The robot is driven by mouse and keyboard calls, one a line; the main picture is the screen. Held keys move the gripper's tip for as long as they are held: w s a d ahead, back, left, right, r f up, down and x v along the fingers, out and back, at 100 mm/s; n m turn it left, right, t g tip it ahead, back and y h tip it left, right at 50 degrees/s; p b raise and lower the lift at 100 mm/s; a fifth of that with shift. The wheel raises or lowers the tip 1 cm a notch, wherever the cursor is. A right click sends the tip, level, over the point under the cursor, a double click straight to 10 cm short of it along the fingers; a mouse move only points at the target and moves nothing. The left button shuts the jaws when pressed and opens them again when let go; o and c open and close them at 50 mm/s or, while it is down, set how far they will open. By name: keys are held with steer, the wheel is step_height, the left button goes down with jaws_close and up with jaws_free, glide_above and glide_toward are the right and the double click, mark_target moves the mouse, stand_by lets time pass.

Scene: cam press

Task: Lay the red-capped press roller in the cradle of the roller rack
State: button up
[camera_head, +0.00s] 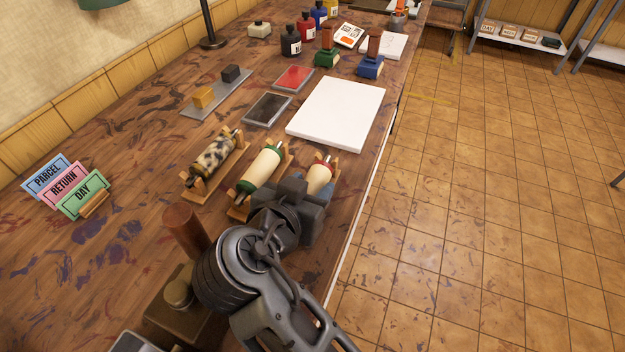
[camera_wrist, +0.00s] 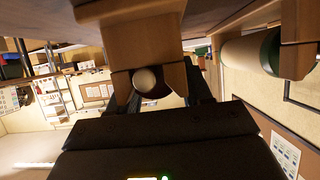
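The red-capped roller (camera_head: 319,178) has a cream body and lies at the table's right side, partly hidden by my gripper. In the wrist view a wooden cradle post (camera_wrist: 148,52) hangs from the top of the picture, and a pale round roller end (camera_wrist: 145,80) shows in its notch. My gripper (camera_head: 300,202) is low over the near part of this roller. It also shows in the wrist view (camera_wrist: 165,98), its dark fingers apart on either side of the post. Whether they touch the roller is hidden behind the post.
A green-capped roller (camera_head: 262,168) lies on its wooden rack just left of my gripper. A speckled roller (camera_head: 215,152) lies farther left. A white sheet (camera_head: 337,112) lies behind. A stamp with a brown handle (camera_head: 184,229) stands near my arm.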

steer(key=o, duration=0.5)
steer(key=shift+c, duration=0.2)
steer(key=shift+r, duration=0.5)
step_height(320, 180, up, 3)
steer(key=shift+r+b, duration=0.1)
steer(key=shift+b, duration=0.2)
steer(key=s+d+r, duration=0.3)
steer(key=d+r, duration=0.3)
steer(key=d, duration=0.5)
steer(key=shift+d+r+b, duration=0.15)
steer(key=shift+r+b, duration=0.25)
steer(key=shift+w, duration=0.1)
